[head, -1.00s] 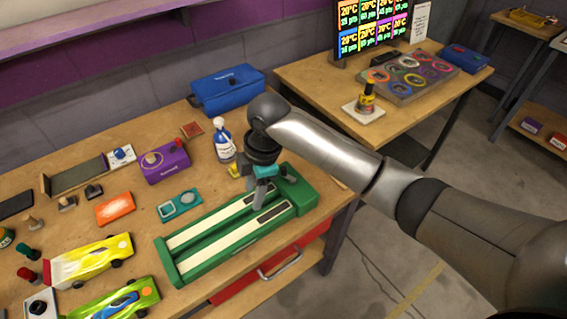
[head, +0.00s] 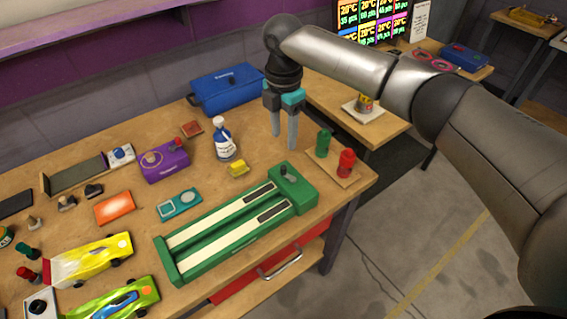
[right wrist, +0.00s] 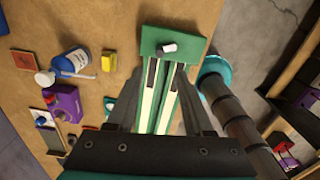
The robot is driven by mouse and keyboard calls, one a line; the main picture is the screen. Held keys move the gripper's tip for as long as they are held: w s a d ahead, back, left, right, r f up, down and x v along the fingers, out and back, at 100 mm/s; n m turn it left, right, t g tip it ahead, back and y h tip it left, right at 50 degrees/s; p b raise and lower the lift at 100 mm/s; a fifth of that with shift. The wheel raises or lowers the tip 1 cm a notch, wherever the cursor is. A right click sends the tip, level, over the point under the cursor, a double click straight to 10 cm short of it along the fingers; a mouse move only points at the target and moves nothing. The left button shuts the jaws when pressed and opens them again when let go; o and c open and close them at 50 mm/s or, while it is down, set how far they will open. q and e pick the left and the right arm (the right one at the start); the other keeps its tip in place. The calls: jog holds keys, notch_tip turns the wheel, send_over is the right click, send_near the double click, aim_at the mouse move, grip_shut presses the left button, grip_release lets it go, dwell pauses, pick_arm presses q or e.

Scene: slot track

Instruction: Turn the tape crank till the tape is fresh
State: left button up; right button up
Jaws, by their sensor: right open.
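The green tape unit (head: 205,243) lies on the table with two long white tape strips and a dark patch near the right end of each. Its crank, a small grey knob (head: 285,170), stands on the block at the right end. It also shows in the right wrist view as a light knob (right wrist: 168,47) on the green end block. My right gripper (head: 284,141) is open and empty, pointing down, raised above and behind the crank and apart from it. Its two fingers (right wrist: 157,78) frame the strips in the right wrist view. My left gripper is not in view.
A yellow block (head: 238,169) and a white-blue bottle (head: 223,140) stand behind the unit. Green (head: 323,143) and red (head: 346,163) bottles stand on a board to its right. Toy cars (head: 90,260) lie at the left front. A blue toolbox (head: 227,90) is at the back.

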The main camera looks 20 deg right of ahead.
aim_at(284, 167)
notch_tip(284, 167, down, 11)
jog(key=shift+r+b, duration=0.2)
jog(key=shift+b, duration=0.35)
grip_shut()
dwell(0.3)
